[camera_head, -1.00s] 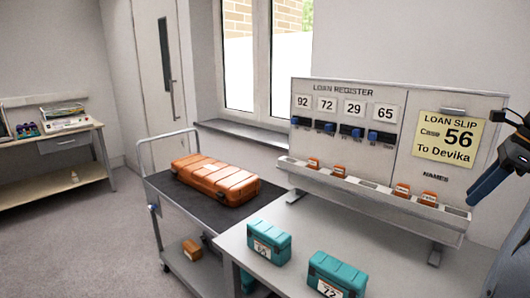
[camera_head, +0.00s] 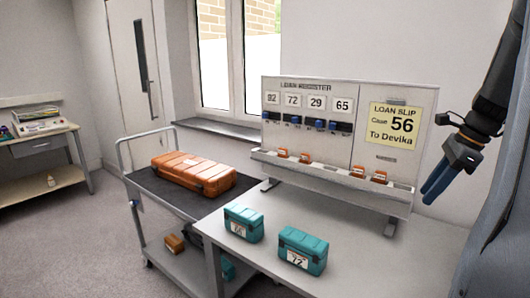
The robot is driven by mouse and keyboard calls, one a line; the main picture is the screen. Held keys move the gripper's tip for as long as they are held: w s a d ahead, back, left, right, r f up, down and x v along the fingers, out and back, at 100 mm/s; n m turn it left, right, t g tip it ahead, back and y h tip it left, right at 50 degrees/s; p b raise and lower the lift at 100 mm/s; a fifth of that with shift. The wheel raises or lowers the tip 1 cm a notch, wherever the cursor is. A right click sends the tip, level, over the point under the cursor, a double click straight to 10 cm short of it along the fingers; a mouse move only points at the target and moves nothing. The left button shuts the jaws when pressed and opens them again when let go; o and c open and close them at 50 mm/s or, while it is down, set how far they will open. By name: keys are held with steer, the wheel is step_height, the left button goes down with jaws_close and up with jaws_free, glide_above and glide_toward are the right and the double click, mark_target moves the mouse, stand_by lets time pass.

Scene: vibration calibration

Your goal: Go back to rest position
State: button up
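My gripper (camera_head: 434,192) hangs at the right side of the view, dark with blue fingers pointing down and left. It is in front of the wall, to the right of the loan register board (camera_head: 350,158) and above the table's right part. Nothing shows in its fingers. They overlap in this view, so I cannot tell whether they are open or shut. The board carries number cards 92, 72, 29 and 65 with blue pieces below them.
Two teal cases (camera_head: 243,223) (camera_head: 303,250) stand on the grey table (camera_head: 350,262). An orange case (camera_head: 193,174) lies on the trolley (camera_head: 143,183) to the left, with a small brown box (camera_head: 174,243) on its lower shelf. A side bench (camera_head: 40,180) stands far left. The left floor is clear.

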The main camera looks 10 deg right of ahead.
steer(key=w+a+f+n+g, duration=0.1)
steer(key=a+f+n, duration=0.25)
steer(key=a, duration=0.35)
steer(key=a+f+n+h, duration=0.1)
steer(key=a+f+n, duration=0.1)
steer(key=a+n, duration=0.35)
steer(key=w+a+f+n+g, duration=0.1)
steer(key=a+f+n, duration=0.15)
steer(key=a, duration=0.55)
steer(key=s+a+f+n+h, duration=0.1)
steer(key=s+a+f+n, duration=0.2)
steer(key=a+n, duration=0.4)
steer(key=s+a+f+n, duration=0.3)
steer(key=s+a+n, duration=0.3)
steer(key=a, duration=0.3)
steer(key=shift+a+n+h, duration=0.3)
steer(key=shift+n+h, duration=0.1)
steer(key=shift+n, duration=0.25)
